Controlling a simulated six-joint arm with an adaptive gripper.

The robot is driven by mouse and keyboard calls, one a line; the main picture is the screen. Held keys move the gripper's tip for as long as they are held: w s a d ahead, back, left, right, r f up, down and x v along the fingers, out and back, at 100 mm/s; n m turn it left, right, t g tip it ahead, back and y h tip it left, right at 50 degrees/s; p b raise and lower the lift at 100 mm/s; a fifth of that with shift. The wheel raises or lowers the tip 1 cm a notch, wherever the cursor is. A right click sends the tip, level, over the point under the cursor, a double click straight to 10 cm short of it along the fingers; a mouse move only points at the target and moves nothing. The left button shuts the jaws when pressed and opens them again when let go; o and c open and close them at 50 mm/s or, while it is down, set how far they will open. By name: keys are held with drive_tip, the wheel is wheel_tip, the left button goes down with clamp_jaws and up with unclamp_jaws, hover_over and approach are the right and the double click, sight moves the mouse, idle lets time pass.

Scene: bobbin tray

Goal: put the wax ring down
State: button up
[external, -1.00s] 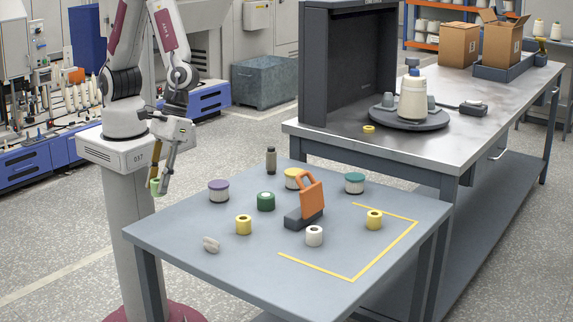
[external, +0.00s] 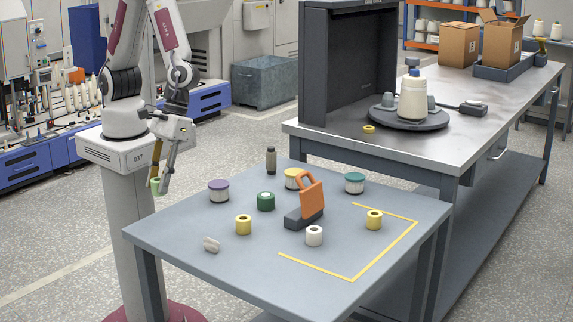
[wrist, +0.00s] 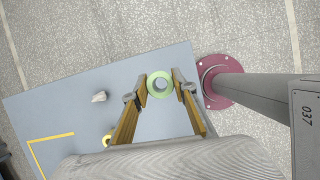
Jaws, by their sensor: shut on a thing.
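The wax ring is a light green ring (external: 155,186) at the end of my arm in the external view. It also shows in the wrist view (wrist: 151,87), with its round hole facing the camera. My gripper (external: 160,187) is shut on it, with one brown finger on each side in the wrist view (wrist: 160,79). The ring is held up in the air near the edge of the grey-blue table (external: 190,262) closest to my base. In the wrist view, the table surface lies behind the ring.
An orange-handled tool (external: 311,193) stands mid-table. Yellow tape (external: 352,280) marks a corner at right.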

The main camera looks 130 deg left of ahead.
drive_tip(key=w+a+n+t+y, duration=0.1)
drive_tip(key=w+a+n, duration=0.4)
drive_tip(key=w, duration=0.9)
drive_tip(key=w+a+n+t+y, duration=0.1)
drive_tip(key=w+a+n, duration=0.4)
drive_tip(key=w, duration=1)
drive_tip(key=w+a+n+t+y, duration=0.2)
drive_tip(key=w+a+n, duration=0.4)
drive_tip(key=w, duration=0.9)
drive_tip(key=shift+r+n+t, duration=0.15)
drive_tip(key=shift+n+t, duration=0.25)
drive_tip(key=shift+n, duration=0.3)
drive_tip(key=shift+f, duration=3.15)
drive_tip(key=shift+f, duration=1.85)
